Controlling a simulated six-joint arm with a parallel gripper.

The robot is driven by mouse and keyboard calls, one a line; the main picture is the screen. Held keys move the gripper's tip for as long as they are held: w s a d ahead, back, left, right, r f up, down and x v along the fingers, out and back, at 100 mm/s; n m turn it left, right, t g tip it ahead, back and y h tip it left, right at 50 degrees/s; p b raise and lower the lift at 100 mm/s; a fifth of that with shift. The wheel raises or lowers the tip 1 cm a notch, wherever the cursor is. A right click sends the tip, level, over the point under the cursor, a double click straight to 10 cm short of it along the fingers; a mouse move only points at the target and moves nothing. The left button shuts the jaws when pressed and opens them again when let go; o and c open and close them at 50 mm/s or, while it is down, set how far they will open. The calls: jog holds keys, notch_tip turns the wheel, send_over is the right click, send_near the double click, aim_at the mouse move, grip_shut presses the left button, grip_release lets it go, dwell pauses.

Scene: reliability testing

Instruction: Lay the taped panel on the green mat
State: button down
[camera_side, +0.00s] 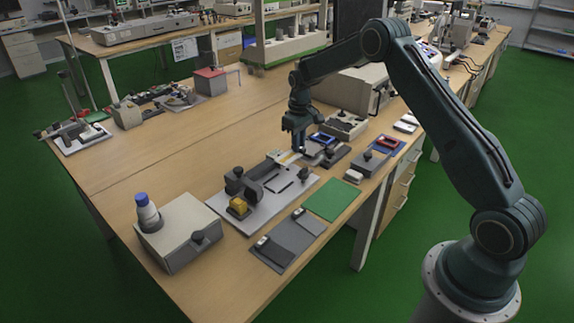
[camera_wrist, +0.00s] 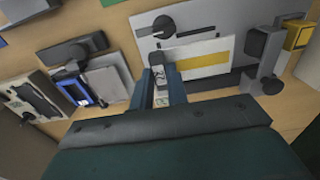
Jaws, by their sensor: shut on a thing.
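The taped panel (camera_wrist: 225,48) is a white plate with a yellow strip, seen beyond my fingers in the wrist view. In the side view the panel (camera_side: 288,157) shows small, beside my gripper at the far end of a grey fixture plate. My gripper (camera_wrist: 163,88) is shut at the panel's near edge, around a small grey piece with a white label. In the side view my gripper (camera_side: 299,148) points down over that spot. I cannot tell whether the panel touches the fixture. The green mat (camera_side: 332,200) lies flat and bare, nearer the camera and right of the fixture.
The fixture plate (camera_side: 240,219) carries dark clamps and a yellow block (camera_side: 239,206). A dark grey mat (camera_side: 283,249) with two small pieces lies beside the green mat. Blue (camera_side: 321,138) and red (camera_side: 387,142) trays stand behind.

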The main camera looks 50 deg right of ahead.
jog(key=s+d, duration=0.4)
jog(key=s, duration=0.9)
send_over(340, 191)
jog(key=shift+w+f, duration=0.15)
jog(key=shift+f, duration=2.85)
jog(key=shift+f, duration=0.1)
jog(key=shift+f, duration=2.05)
jog(key=shift+f, duration=0.3)
jog(key=c, duration=1.3)
grip_release()
